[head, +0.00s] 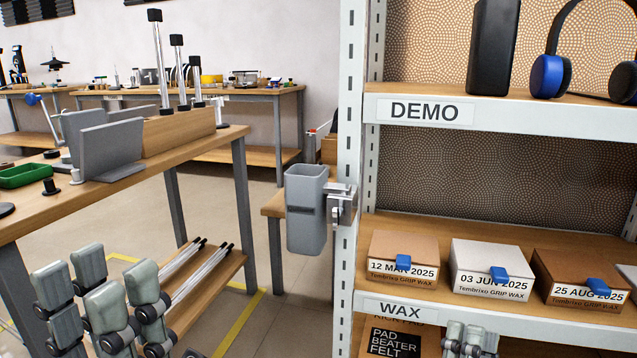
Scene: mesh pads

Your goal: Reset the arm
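My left gripper (98,282) is at the lower left, in front of the workbench. Its grey-green padded fingers point up and stand apart, with nothing seen between them. My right gripper (470,338) shows only by its fingertips at the bottom edge, in front of the lowest part of the shelf rack. Its fingers look close together, and the rest is below the picture, so its opening cannot be told. No held object shows in it.
A shelf rack (350,150) stands at right, with a brown box (402,250), a white box (490,258) and a darker box (578,270) on its WAX shelf. A grey bin (306,215) hangs on its post.

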